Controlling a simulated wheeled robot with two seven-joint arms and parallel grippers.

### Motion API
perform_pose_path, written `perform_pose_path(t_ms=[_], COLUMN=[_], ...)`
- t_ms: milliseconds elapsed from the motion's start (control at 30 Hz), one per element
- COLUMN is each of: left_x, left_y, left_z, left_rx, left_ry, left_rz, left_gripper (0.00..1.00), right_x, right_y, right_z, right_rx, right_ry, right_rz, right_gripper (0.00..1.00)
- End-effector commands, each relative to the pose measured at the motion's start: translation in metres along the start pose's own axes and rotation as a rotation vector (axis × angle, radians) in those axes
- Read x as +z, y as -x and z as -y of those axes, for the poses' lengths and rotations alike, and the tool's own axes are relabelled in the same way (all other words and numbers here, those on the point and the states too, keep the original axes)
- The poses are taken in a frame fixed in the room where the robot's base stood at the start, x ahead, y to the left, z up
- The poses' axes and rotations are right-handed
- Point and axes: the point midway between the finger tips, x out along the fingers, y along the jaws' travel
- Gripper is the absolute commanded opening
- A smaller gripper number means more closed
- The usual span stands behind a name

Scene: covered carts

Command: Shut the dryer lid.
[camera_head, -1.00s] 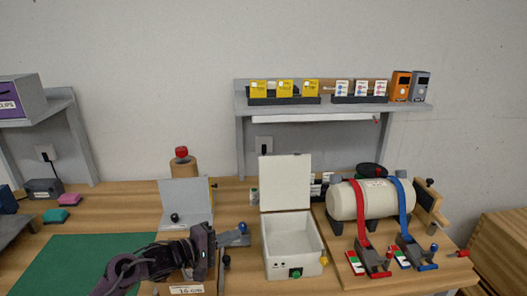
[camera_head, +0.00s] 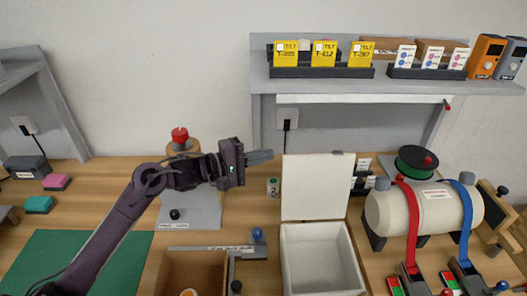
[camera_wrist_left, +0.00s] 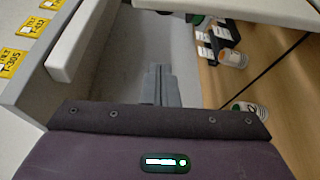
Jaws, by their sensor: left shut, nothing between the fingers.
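The dryer is a white box (camera_head: 290,262) with an open top, right of the middle in the head view. Its white lid (camera_head: 317,187) stands upright at the back of the box. In the left wrist view a pale panel at the top, likely the lid (camera_wrist_left: 235,10), shows only in part. My left gripper (camera_head: 268,156) is shut and empty, raised just left of the lid's top edge and apparently apart from it. Its grey fingers also show in the left wrist view (camera_wrist_left: 160,84). My right gripper is out of view.
A wall shelf (camera_head: 390,87) with yellow cards hangs above and behind the lid. A cream tank (camera_head: 420,208) with red and blue straps stands right of the box. A wooden box (camera_head: 165,275) and a blue-knobbed lever (camera_head: 257,236) are to its left. A small jar (camera_head: 273,187) stands behind.

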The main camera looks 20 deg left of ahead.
Motion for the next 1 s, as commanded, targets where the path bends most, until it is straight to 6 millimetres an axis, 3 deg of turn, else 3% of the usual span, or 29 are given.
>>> perform_pose_path(t_ms=[100, 400, 700, 1000], left_x=[0.001, 0.001, 0.033, 0.037], left_y=[-0.025, -0.076, -0.061, -0.059], left_z=[-0.005, -0.003, -0.002, 0.0], left_rx=[0.003, 0.0, -0.002, 0.0], left_ry=[0.001, 0.001, -0.001, -0.001], left_rz=[0.001, 0.0, 0.0, -0.002], left_gripper=[0.0, 0.0, 0.0, 0.0], right_x=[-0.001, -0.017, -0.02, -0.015], right_y=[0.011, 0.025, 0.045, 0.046], right_z=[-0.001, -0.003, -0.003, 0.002], right_rx=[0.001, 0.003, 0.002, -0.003], right_ry=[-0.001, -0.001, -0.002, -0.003], right_rz=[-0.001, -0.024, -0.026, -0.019], right_gripper=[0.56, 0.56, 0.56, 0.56])
